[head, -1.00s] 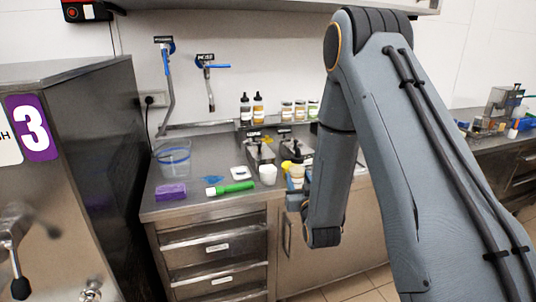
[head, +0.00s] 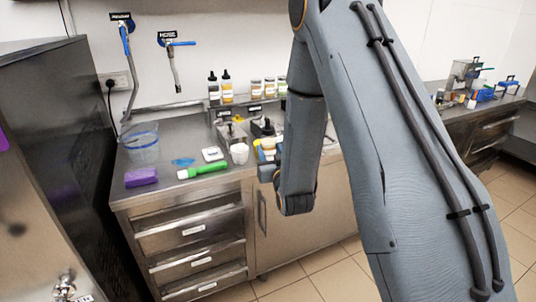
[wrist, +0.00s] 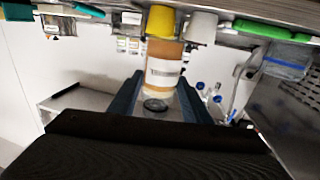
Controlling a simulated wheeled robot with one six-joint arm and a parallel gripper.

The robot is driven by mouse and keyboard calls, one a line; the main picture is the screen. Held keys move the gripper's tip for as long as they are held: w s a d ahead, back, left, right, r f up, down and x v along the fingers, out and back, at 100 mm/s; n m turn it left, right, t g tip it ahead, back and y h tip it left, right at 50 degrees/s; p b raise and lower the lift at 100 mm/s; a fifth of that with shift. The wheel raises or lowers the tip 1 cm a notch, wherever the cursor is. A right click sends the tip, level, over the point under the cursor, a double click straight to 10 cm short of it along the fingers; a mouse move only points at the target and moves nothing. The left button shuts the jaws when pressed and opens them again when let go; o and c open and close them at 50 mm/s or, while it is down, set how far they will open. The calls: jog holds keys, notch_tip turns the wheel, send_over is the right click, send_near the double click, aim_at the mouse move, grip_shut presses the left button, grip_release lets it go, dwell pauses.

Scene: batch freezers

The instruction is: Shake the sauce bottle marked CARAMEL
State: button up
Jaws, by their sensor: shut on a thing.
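My gripper (wrist: 160,88) is shut on a bottle (wrist: 162,74) with an amber-brown body and a pale label, seen between the two dark fingers in the wrist view. The label's print is too small to read, so I cannot tell whether it says CARAMEL. A dark ring shows at the bottle's near end. A yellow part or thing (wrist: 162,20) shows at its far end, and I cannot tell whether it belongs to the bottle.
The steel counter holds a white cup (head: 239,153), a green bottle (head: 203,169), a purple block (head: 141,177) and a clear bucket (head: 141,146). Dark-topped bottles (head: 227,88) and several jars (head: 262,87) stand on the back ledge. A freezer (head: 60,110) stands at the left.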

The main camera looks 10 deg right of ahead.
aim_at(270, 134)
notch_tip(270, 134, up, 6)
jog(key=shift+s+f, duration=0.15)
jog(key=shift+f, duration=3.75)
